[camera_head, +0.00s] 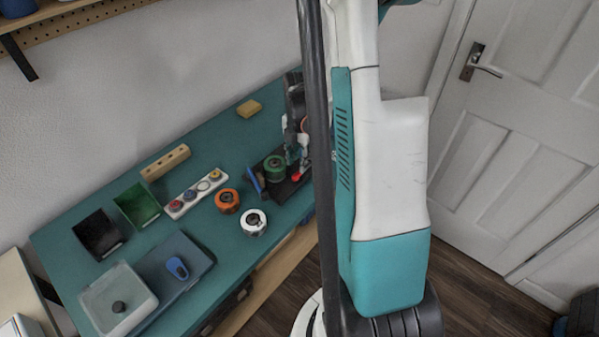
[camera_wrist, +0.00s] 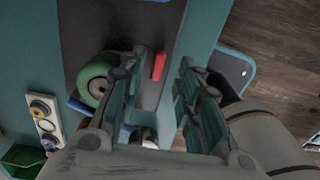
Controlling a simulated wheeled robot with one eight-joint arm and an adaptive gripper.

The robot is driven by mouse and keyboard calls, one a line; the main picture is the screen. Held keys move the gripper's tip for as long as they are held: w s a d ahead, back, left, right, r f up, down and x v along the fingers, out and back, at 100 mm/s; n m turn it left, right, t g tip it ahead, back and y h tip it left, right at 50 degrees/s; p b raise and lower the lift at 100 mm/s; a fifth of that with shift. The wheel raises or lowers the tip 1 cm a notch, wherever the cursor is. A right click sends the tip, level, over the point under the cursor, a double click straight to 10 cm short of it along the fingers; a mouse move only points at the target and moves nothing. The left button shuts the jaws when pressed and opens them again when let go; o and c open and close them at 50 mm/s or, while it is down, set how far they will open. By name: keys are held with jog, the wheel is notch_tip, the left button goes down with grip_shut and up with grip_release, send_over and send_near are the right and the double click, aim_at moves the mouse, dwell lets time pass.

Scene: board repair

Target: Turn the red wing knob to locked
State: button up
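The red wing knob (camera_head: 297,177) sits on a dark plate (camera_head: 285,190) at the right end of the teal bench, beside a green spool (camera_head: 274,166). In the wrist view the red knob (camera_wrist: 158,67) shows as a narrow red bar between my fingers. My gripper (camera_head: 299,135) is above the plate, partly hidden by my arm in the head view. In the wrist view my gripper (camera_wrist: 164,72) is open, with one finger on each side of the knob. I cannot tell whether either finger touches it.
The green spool (camera_wrist: 96,80) is close to my left finger in the wrist view. An orange spool (camera_head: 227,201) and a white spool (camera_head: 254,222) stand nearby on the bench. A strip of buttons (camera_head: 195,194), bins and a clear box (camera_head: 118,300) lie further left.

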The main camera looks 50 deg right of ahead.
aim_at(297, 175)
jog(key=shift+f+b, duration=0.65)
jog(key=shift+f, duration=1.6)
grip_shut()
